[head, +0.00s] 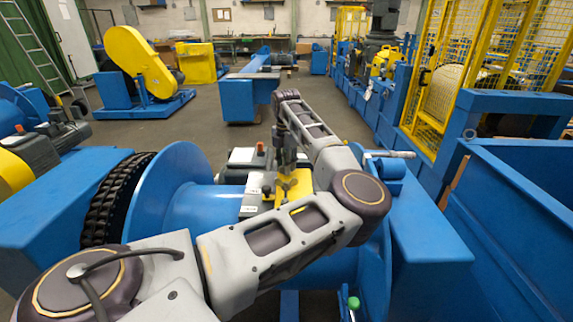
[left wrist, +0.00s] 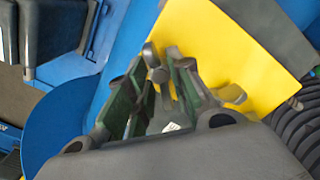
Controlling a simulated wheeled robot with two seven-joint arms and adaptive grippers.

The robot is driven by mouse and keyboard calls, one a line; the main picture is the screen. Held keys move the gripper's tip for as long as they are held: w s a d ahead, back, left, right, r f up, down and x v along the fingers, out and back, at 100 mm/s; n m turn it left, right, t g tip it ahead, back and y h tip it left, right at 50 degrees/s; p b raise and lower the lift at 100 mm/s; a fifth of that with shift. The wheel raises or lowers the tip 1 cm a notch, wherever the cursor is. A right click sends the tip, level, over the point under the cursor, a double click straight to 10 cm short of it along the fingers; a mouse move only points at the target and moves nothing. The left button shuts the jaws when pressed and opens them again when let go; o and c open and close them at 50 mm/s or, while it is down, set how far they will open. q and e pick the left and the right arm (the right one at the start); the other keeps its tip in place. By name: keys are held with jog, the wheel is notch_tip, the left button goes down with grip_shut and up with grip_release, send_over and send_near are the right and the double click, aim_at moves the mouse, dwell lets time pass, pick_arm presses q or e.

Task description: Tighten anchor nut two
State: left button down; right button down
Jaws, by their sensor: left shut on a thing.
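My left gripper (head: 284,168) points down over a yellow plate (head: 299,188) on top of the blue drum machine. In the left wrist view, the gripper (left wrist: 156,85) has green-padded fingers shut on a small grey metal part (left wrist: 155,68). The fingers hide most of this part, so I cannot tell if it is anchor nut two or a tool. The yellow plate (left wrist: 225,50) fills the area behind the fingertips. A small round fitting (left wrist: 232,93) shows beside the right finger. My right gripper is not in view.
A large blue drum flange (head: 172,205) and a heavy black chain (head: 108,200) stand left of the plate. Grey boxes (head: 250,158) sit close behind the gripper. A blue trough (head: 515,215) and yellow cage (head: 440,95) are at the right.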

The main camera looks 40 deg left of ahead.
pick_arm(q)
jog(key=m, duration=0.5)
jog(key=shift+w+a+r, duration=0.1)
jog(key=shift+w+r, duration=0.05)
jog(key=shift+r, duration=0.15)
jog(key=shift+m+p, duration=0.5)
jog(key=shift+m, duration=1.8)
jog(key=c, duration=1.6)
grip_release()
jog(key=shift+o, duration=0.2)
jog(key=shift+f, duration=0.15)
notch_tip(320, 180, up, 12)
jog(key=shift+s, duration=0.2)
